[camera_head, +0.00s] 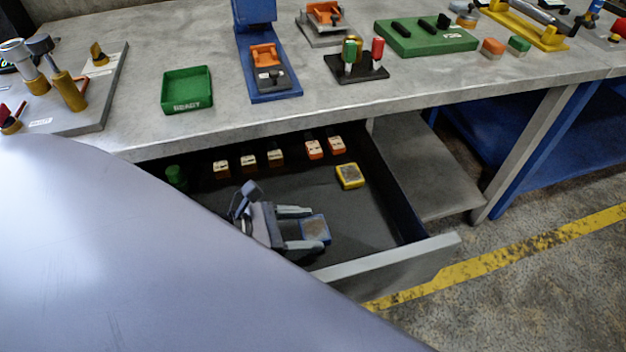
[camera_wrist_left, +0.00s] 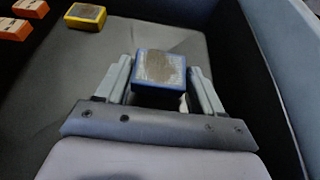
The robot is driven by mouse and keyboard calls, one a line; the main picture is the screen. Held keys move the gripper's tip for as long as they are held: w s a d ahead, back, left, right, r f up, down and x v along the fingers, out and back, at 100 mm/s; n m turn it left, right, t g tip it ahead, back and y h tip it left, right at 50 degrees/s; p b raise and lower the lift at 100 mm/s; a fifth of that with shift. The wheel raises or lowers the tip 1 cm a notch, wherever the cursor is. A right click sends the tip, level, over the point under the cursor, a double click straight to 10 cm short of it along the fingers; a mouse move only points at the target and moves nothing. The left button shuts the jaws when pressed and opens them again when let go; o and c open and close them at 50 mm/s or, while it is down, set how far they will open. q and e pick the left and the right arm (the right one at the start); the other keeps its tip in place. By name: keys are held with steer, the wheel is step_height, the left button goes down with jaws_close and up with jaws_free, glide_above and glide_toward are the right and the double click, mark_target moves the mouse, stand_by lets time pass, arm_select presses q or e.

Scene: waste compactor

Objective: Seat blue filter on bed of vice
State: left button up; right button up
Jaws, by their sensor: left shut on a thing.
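The blue filter (camera_head: 315,229) is a small blue-framed block with a worn grey-brown top, inside the open drawer. It also shows in the left wrist view (camera_wrist_left: 160,69). My left gripper (camera_head: 305,228) reaches into the drawer and is shut on the blue filter, one finger on each side. I cannot tell whether the filter touches the drawer floor. A blue stand (camera_head: 268,60) on the bench carries an orange-and-grey clamp-like piece (camera_head: 266,60), which may be the vice; I cannot tell for certain. My right gripper is not in view.
The open drawer (camera_head: 385,262) also holds a yellow-framed filter (camera_head: 350,176), several orange and pale blocks, and a green cylinder (camera_head: 176,176). A green tray (camera_head: 187,90) and a green block holder (camera_head: 425,36) stand on the bench. A large grey surface covers the lower left.

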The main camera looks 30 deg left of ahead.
arm_select(q)
glide_above(311, 188)
steer(key=s, duration=0.1)
steer(key=shift+s+d+p, duration=0.15)
steer(key=shift+d+p, duration=0.15)
steer(key=shift+p, duration=0.05)
steer(key=shift+w+a+f, duration=0.15)
steer(key=shift+w+f, duration=0.15)
steer(key=shift+f, duration=0.3)
steer(key=shift+w+a+f, duration=0.15)
steer(key=shift+w+f, duration=0.15)
steer(key=shift+f, duration=0.3)
steer(key=shift+c, duration=0.7)
steer(key=shift+f, duration=0.35)
steer(key=shift+f+b, duration=0.25)
steer(key=shift+b, duration=0.1)
steer(key=o, duration=1.2)
steer(key=shift+r, duration=0.1)
steer(key=v, duration=0.5)
steer(key=shift+s+a, duration=0.15)
steer(key=shift+v, duration=0.9)
